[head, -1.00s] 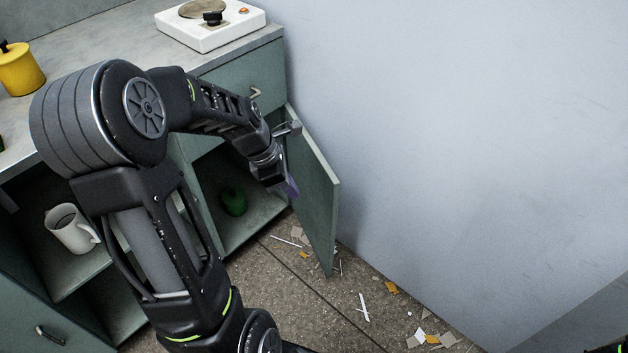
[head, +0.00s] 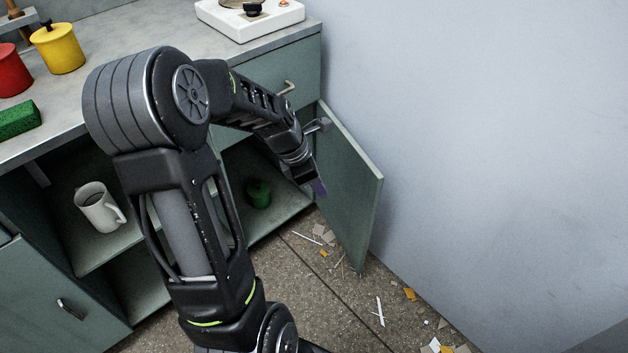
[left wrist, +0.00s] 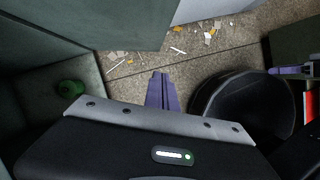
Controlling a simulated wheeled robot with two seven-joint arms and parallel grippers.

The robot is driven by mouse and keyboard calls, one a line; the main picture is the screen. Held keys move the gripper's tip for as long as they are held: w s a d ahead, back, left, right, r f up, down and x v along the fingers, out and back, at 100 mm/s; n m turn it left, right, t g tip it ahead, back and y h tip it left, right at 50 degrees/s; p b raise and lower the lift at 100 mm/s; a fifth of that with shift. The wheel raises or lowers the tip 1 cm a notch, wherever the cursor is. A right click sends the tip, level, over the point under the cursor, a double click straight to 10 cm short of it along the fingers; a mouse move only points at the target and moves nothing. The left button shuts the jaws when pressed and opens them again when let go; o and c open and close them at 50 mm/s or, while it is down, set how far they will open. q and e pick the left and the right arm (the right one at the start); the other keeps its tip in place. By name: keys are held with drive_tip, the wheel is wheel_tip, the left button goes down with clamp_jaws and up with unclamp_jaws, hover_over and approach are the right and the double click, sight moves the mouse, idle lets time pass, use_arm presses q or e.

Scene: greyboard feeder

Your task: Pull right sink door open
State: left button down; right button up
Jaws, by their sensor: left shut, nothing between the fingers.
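The right sink door (head: 352,190) is a grey-green panel that stands wide open, swung out toward the pale wall. Its cabinet shows a shelf space with a green pot (head: 258,192) inside. My left gripper (head: 319,187) is at the open side of this cabinet, in front of the door's inner face. I cannot tell if it touches the door. In the left wrist view its purple fingers (left wrist: 162,92) are together and empty, pointing over the floor. A purple-grey finger part (left wrist: 290,70), likely of my right gripper, shows at the right edge there.
A white mug (head: 98,207) stands in the open left cabinet. The counter holds a hotplate (head: 250,18), yellow pot (head: 58,50), red pot (head: 12,72) and green sponge (head: 18,119). Scraps (head: 409,294) litter the floor. The wall (head: 500,150) is close behind the door.

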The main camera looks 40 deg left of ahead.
sight(363, 188)
use_arm(q)
drive_tip(key=w+d+f+b, duration=0.1)
drive_tip(key=w+d+f, duration=0.2)
drive_tip(key=w, duration=0.1)
drive_tip(key=shift+w+f, duration=0.3)
drive_tip(key=shift+f, duration=0.1)
drive_tip(key=shift+n+y, duration=0.3)
drive_tip(key=shift+n, duration=0.6)
drive_tip(key=w+d+p, duration=0.2)
drive_tip(key=w+p, duration=0.1)
drive_tip(key=w+d+p, duration=0.1)
drive_tip(key=p, duration=0.1)
drive_tip(key=shift+w, duration=0.4)
